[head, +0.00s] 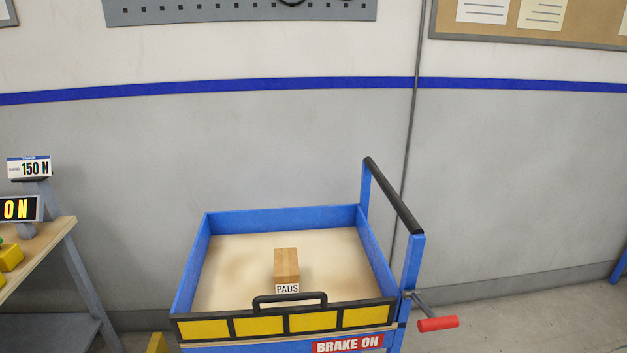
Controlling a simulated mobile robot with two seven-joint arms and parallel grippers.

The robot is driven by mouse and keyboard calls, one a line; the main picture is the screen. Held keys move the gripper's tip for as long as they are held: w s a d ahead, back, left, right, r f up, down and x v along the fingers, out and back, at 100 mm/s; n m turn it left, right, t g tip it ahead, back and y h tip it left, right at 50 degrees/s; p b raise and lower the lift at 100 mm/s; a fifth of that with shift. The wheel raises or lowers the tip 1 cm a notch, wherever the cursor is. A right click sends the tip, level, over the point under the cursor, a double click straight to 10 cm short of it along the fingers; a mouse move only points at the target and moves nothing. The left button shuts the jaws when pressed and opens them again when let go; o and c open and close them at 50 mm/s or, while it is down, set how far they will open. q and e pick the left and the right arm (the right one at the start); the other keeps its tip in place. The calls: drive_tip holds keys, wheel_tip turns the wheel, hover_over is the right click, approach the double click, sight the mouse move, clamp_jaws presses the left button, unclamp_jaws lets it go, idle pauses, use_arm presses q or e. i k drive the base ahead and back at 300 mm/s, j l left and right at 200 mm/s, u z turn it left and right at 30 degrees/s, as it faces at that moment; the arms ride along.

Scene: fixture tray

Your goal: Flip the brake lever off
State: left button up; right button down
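The brake lever (437,324) has a red grip on a thin grey rod. It sticks out to the right from the right front post of a blue cart (281,222). A red sign (347,344) on the cart's front reads "BRAKE ON". The lever's rod slopes down and to the right, and the red grip lies nearly level. Neither of my grippers is in the head view, and nothing touches the lever.
A cardboard box (286,265) labelled "PADS" sits in the cart's tray. A black push handle (393,193) rises on the right side. A workbench (62,232) with number displays stands at the left. The floor right of the lever is clear.

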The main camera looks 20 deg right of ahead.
sight(434, 323)
drive_tip(key=k+j+z, duration=0.1)
drive_tip(key=z, duration=1.45)
drive_tip(key=k+l, duration=0.05)
